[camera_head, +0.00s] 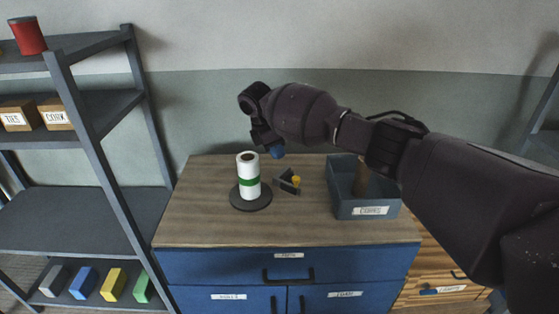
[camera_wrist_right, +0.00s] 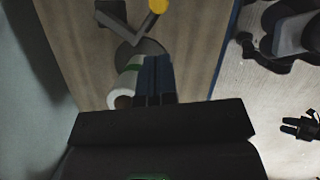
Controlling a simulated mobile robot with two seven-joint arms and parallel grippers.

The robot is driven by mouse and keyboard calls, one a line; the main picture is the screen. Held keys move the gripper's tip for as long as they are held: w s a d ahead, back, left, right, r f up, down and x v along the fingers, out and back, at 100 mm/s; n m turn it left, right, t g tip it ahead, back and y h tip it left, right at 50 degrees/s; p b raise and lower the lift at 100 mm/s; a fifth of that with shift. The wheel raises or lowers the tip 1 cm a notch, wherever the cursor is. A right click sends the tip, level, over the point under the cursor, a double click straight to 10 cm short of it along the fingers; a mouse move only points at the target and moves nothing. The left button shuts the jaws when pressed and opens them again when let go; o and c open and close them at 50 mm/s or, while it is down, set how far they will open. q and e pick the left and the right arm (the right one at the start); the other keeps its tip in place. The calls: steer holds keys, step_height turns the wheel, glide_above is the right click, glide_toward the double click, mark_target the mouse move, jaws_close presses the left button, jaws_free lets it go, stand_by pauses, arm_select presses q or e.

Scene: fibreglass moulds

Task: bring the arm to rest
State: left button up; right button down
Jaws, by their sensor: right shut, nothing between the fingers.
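My right arm reaches in from the right in the head view. My right gripper (camera_head: 277,152) hangs above the back of the wooden-topped cabinet (camera_head: 200,222), with its blue fingertips pointing down. In the right wrist view the fingers (camera_wrist_right: 155,78) are shut with nothing between them. A white roll with a green band (camera_head: 249,178) stands upright on a round dark base (camera_head: 237,199), to the left of and below the gripper in the picture. The roll also shows in the right wrist view (camera_wrist_right: 122,95), beside the fingers.
A small dark angled piece with a yellow knob (camera_head: 287,182) lies right of the roll. A grey-blue labelled bin (camera_head: 347,208) stands farther right, partly behind my arm. A shelf rack (camera_head: 90,120) with boxes and coloured blocks stands left. The worktop's front is clear.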

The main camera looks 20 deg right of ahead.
steer(key=shift+w+a+r, duration=0.1)
steer(key=shift+r, duration=0.4)
